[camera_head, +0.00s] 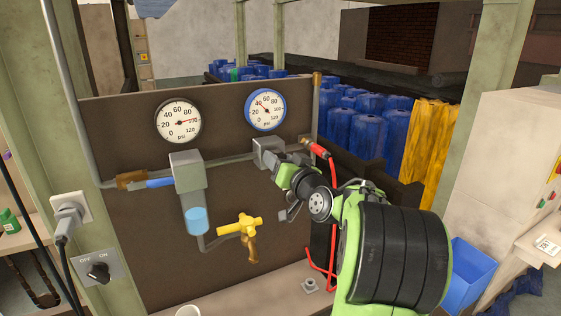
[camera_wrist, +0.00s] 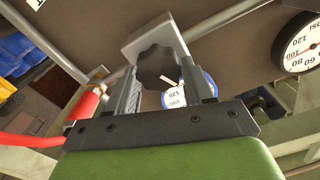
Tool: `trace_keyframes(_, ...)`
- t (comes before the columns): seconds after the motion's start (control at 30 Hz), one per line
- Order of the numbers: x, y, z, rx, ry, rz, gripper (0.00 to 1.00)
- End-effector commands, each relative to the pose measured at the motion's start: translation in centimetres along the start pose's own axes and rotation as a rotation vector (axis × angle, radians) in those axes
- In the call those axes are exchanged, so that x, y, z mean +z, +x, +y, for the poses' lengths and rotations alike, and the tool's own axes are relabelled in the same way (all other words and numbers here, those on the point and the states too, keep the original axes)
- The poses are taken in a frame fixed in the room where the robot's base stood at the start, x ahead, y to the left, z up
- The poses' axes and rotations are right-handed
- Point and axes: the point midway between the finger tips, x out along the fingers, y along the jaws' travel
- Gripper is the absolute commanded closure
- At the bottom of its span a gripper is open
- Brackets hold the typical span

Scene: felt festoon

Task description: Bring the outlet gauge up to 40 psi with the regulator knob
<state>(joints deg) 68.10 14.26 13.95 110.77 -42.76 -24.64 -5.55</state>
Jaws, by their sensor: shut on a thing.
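The blue-rimmed gauge (camera_head: 265,109), which I take as the outlet gauge, is at the right of the brown panel. Its red needle points up and left, around the 40 mark; the exact reading is too small to tell. The grey regulator block (camera_head: 267,150) sits below it. In the wrist view, the dark lobed regulator knob (camera_wrist: 157,66) lies between the two fingers of my gripper (camera_wrist: 159,72), which is shut on it. The blue-rimmed gauge (camera_wrist: 180,98) is partly hidden there. In the head view my gripper (camera_head: 283,168) reaches the block and hides the knob.
A second gauge (camera_head: 179,120) reads near 100. A filter with a blue bowl (camera_head: 198,219) and a yellow valve (camera_head: 240,226) are left of my arm. A red hose (camera_head: 319,150) hangs close by on the right. A switch (camera_head: 97,271) is at lower left.

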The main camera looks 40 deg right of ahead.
Motion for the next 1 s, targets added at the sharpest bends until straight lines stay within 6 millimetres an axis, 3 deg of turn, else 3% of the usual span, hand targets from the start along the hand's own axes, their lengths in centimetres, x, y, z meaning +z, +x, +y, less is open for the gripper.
trace_keyframes(0.07,0.1,0.0,0.0,0.0,0.0,-0.002,0.79)
trace_keyframes(0.1,0.1,0.0,0.0,0.0,-0.001,-0.002,0.42)
trace_keyframes(0.23,0.0,0.0,0.0,0.0,-0.002,-0.001,0.23)
trace_keyframes(0.57,0.0,-0.6,0.1,0.002,-0.004,0.0,0.23)
trace_keyframes(0.67,0.0,-2.4,0.1,0.004,-0.004,0.001,0.23)
trace_keyframes(1.0,0.2,-11.9,0.2,0.007,-0.003,0.003,0.23)
